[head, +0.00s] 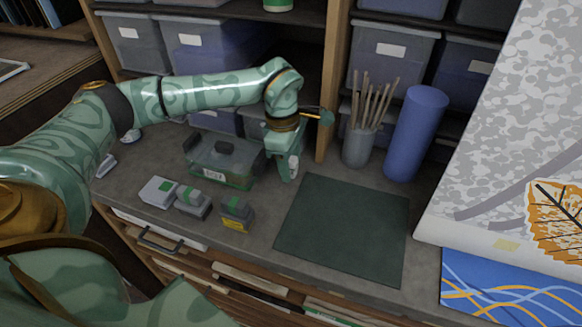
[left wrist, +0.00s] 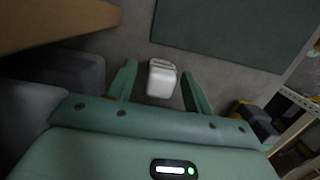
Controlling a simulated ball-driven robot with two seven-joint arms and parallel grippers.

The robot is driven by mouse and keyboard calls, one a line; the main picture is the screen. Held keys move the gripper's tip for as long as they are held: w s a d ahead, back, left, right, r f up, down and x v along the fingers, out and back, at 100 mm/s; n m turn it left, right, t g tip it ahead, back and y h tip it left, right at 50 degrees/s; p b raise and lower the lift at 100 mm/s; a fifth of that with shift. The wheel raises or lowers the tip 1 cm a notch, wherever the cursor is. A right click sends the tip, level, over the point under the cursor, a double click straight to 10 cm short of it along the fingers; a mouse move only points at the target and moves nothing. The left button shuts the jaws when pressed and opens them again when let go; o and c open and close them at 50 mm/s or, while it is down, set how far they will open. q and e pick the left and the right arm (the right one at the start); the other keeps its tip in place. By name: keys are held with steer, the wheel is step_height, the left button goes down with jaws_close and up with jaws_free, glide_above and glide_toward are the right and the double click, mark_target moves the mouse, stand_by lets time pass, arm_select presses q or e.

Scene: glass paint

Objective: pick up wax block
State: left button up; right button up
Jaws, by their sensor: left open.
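A small white block (left wrist: 161,80), which looks like the wax block, sits on the grey bench top in the left wrist view. My left gripper (left wrist: 159,86) is open, with one finger on each side of the block and visible gaps to both. In the head view my left gripper (head: 287,168) points down at the bench, just left of the dark green mat. A pale patch at its fingertips there may be the block, mostly hidden. My right gripper is not in view.
Small grey blocks with green marks, one being (head: 237,214), lie nearer the front edge. The dark green mat (head: 345,225) is bare. A brush cup (head: 357,147) and blue cylinder (head: 415,133) stand behind it.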

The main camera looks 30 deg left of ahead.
arm_select(q)
steer(key=shift+f, duration=0.25)
steer(key=c, duration=1.1)
steer(key=shift+r, duration=0.1)
